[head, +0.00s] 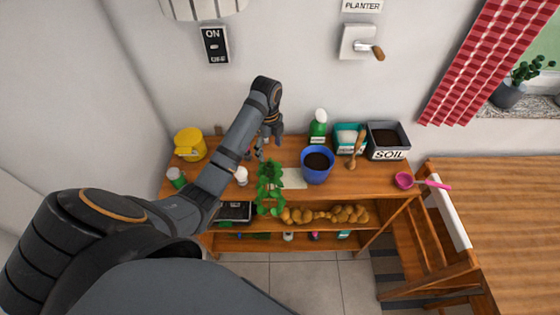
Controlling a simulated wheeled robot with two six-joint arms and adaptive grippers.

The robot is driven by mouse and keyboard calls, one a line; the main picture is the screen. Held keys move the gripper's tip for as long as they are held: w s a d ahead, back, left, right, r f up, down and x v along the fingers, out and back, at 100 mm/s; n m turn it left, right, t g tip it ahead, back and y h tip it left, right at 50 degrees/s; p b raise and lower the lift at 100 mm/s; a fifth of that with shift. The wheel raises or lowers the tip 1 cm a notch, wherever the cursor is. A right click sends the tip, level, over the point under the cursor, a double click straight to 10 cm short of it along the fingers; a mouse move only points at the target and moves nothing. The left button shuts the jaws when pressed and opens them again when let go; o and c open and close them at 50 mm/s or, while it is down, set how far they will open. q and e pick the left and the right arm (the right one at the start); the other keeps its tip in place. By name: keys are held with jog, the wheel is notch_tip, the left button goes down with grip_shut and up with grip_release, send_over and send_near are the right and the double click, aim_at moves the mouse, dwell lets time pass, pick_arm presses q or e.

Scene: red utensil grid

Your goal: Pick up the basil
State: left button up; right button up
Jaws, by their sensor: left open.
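The basil (269,186) is a leafy green plant at the front edge of the wooden bench's top, with leaves hanging over the shelf below. Its base is hard to make out. My left arm reaches in from the left across the bench. My left gripper (258,152) is open and points down just behind and above the basil's top leaves. I cannot tell whether its fingers touch the plant. My right gripper is not in view.
A blue pot with soil (317,176) stands right of the basil, with a soil box (388,154) farther right. A pink scoop (404,181) lies at the right end.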

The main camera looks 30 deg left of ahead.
aim_at(270, 167)
pick_arm(q)
jog(key=b, duration=0.1)
jog(key=f+b, duration=0.1)
jog(key=b, duration=0.1)
jog(key=shift+s+a+f+m, duration=0.1)
jog(key=shift+s+f+m, duration=0.05)
jog(key=shift+f+m, duration=0.2)
jog(key=f+b, duration=0.2)
jog(key=shift+w+f+b, duration=0.2)
jog(key=shift+f+b, duration=0.1)
jog(key=shift+w, duration=0.15)
jog(key=shift+f, duration=0.35)
jog(key=f+b, duration=0.2)
jog(key=shift+s+f, duration=0.3)
jog(key=shift+s, duration=0.05)
jog(key=shift+w+f+p, duration=0.15)
jog(key=shift+f+p, duration=0.25)
jog(key=shift+f, duration=0.45)
jog(key=c, duration=1.4)
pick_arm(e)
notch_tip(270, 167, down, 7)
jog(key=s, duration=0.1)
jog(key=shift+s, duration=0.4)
pick_arm(q)
jog(key=shift+r, duration=0.2)
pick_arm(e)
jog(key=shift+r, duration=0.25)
